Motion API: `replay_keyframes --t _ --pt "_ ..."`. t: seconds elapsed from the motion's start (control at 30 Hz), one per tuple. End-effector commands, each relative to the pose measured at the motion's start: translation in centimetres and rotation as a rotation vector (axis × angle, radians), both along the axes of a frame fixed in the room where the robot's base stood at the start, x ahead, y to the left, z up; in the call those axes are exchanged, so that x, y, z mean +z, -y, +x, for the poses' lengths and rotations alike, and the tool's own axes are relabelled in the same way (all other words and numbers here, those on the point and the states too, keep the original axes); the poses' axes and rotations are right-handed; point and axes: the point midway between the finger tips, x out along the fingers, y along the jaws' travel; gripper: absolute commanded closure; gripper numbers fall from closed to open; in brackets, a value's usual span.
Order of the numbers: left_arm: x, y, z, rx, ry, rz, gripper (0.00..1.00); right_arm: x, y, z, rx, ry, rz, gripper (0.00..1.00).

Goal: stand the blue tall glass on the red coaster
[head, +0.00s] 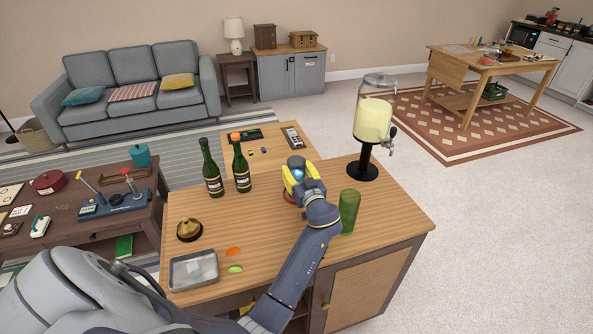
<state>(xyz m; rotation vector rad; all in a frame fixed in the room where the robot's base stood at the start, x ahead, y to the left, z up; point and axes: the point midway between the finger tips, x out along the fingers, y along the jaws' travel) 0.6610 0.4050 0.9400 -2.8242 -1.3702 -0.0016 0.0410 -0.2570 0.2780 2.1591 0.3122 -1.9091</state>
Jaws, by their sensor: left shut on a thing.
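My left gripper (296,182), with yellow fingers, is shut on the blue tall glass (298,173) over the back right part of the wooden counter. The fingers and wrist hide much of the glass, and it looks about upright. A small part of the red coaster (289,199) shows just below the gripper. I cannot tell whether the glass touches the coaster. My right gripper is not in view.
A green tall glass (349,211) stands just right of my wrist. A drink dispenser (373,125) stands behind it. Two dark bottles (212,168) stand left of the gripper. A metal tray (193,270), a brass-coloured dish (189,230) and orange and green pieces lie at front left.

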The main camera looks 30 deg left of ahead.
Motion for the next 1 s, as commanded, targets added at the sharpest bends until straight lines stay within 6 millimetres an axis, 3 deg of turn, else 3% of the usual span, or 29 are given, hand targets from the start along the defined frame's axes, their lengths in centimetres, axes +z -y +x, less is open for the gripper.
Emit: replay_keyframes --t 0.27,0.3,0.47,0.77,1.0 --pt "-0.2 0.0 0.0 0.000 0.001 0.000 0.97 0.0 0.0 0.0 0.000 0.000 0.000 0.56" --pt "-0.3 0.0 0.0 0.000 -0.001 -0.001 0.46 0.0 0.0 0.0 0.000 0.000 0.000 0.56" --pt "-0.3 0.0 0.0 0.000 -0.001 -0.001 0.28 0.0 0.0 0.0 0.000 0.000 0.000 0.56" --pt "0.1 0.0 0.0 0.000 0.001 0.000 0.28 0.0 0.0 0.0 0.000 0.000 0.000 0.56" --pt "-0.1 2.3 -1.7 -0.001 0.000 -0.005 0.28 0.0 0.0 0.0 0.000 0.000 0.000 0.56"
